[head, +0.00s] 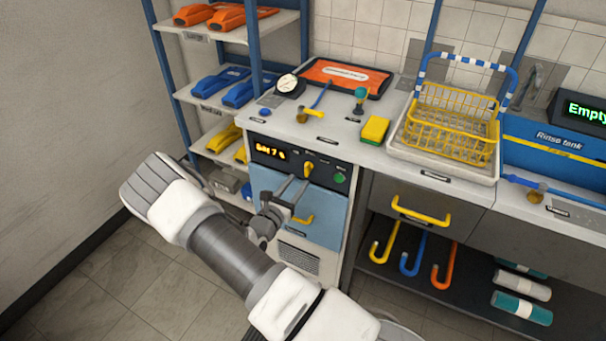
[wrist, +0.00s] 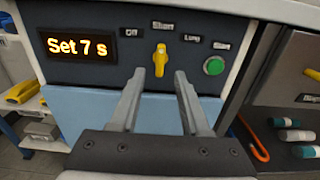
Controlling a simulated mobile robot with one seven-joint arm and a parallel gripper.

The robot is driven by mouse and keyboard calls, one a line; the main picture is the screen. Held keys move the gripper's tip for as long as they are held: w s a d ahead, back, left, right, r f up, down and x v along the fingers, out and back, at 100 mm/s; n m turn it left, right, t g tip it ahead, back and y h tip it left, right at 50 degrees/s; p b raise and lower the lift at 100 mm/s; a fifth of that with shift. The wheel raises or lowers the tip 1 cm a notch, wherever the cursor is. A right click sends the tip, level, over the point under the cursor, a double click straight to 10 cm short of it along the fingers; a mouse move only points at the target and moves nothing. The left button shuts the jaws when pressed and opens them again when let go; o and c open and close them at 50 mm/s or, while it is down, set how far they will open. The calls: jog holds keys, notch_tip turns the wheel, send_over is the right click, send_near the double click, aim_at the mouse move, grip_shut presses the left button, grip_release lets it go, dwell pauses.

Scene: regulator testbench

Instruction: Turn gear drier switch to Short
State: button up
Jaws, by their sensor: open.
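The gear drier's dark control panel (wrist: 105,75) has a yellow switch knob (wrist: 160,61) in its middle. The knob also shows in the head view (head: 308,169). Its handle stands about upright, with its narrow upper end toward the blurred label that seems to read Short (wrist: 163,26). The Off label (wrist: 130,32) is to the left and Long (wrist: 192,38) to the right. My gripper (wrist: 160,74) is open and empty in front of the panel, its fingers to either side of the knob in the wrist view. I cannot tell how far the fingertips are from the panel.
The display (wrist: 76,46) reads "Set 7 s". A green button (wrist: 214,65) is right of the knob. Below the panel, the blue drier door (head: 262,184) has a yellow handle (head: 304,220). The counter edge overhangs above; a drawer (head: 415,200) is to the right.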

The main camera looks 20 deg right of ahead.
jog(key=v, duration=1.2)
jog(key=shift+p, duration=0.45)
jog(key=s+d+r+m+g+y+p, duration=0.25)
jog(key=s+r+m+g, duration=0.3)
jog(key=r+m, duration=0.35)
jog(key=s+d+r+m+g+y+p, duration=0.1)
jog(key=s+d+r+m+g+p, duration=0.15)
jog(key=s+r+m+g, duration=0.6)
jog(key=s+a+r+m+t+y+p, duration=0.1)
jog(key=s+a+r+m+t+y, duration=0.1)
jog(key=r, duration=0.6)
jog(key=s+a+r+m+t+y+p, duration=0.2)
jog(key=s+a+r+m+t+y, duration=0.1)
jog(key=r, duration=0.5)
jog(key=s+a+r+m+t+y+p, duration=0.2)
jog(key=s+a+r+m+t+y, duration=0.1)
jog(key=r, duration=0.5)
jog(key=s+y, duration=0.1)
jog(key=y, duration=0.1)
jog(key=shift+t+y, duration=0.3)
jog(key=shift+y, duration=0.05)
jog(key=shift+d, duration=0.15)
